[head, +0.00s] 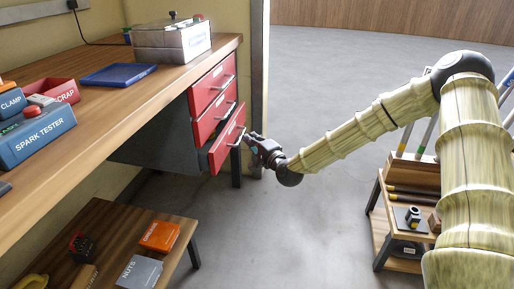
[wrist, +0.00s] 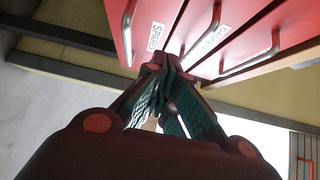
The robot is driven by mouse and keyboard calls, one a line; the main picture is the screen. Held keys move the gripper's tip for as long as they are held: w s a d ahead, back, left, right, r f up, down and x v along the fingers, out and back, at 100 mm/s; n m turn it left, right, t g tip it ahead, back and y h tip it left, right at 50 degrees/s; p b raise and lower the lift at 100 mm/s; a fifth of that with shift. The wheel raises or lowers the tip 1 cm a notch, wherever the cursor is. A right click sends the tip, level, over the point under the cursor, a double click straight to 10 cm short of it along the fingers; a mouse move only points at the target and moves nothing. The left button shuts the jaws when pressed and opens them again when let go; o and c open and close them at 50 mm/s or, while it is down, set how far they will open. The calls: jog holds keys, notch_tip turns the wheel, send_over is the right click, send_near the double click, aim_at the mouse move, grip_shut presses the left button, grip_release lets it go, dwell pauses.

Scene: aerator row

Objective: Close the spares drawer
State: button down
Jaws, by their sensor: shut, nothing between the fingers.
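The spares drawer (head: 226,143) is the lowest of three red drawers under the workbench. It stands partly pulled out, its front ahead of the two above. In the wrist view the spares drawer front (wrist: 150,12) carries a "SPARES" label and a metal handle (wrist: 127,35). My gripper (head: 252,143) is at the right of this drawer front, close to its handle. In the wrist view my gripper (wrist: 160,70) is shut and empty, its tips at the lower edge of the drawer front by the label. I cannot tell whether they touch it.
The upper drawers (head: 212,86) look closed. The workbench (head: 110,100) holds a spark tester, a scrap bin and a grey box. A low shelf (head: 110,215) with boxes stands below left. A small rack (head: 405,190) is at the right. The floor between is clear.

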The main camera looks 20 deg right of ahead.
aim_at(230, 128)
jog(key=shift+w+a+b, duration=0.55)
jog(key=shift+w+a, duration=0.45)
jog(key=shift+w, duration=0.3)
jog(key=shift+w+a+b, duration=0.55)
jog(key=shift+w+a, duration=0.4)
jog(key=shift+w, duration=0.35)
jog(key=shift+w+a, duration=0.1)
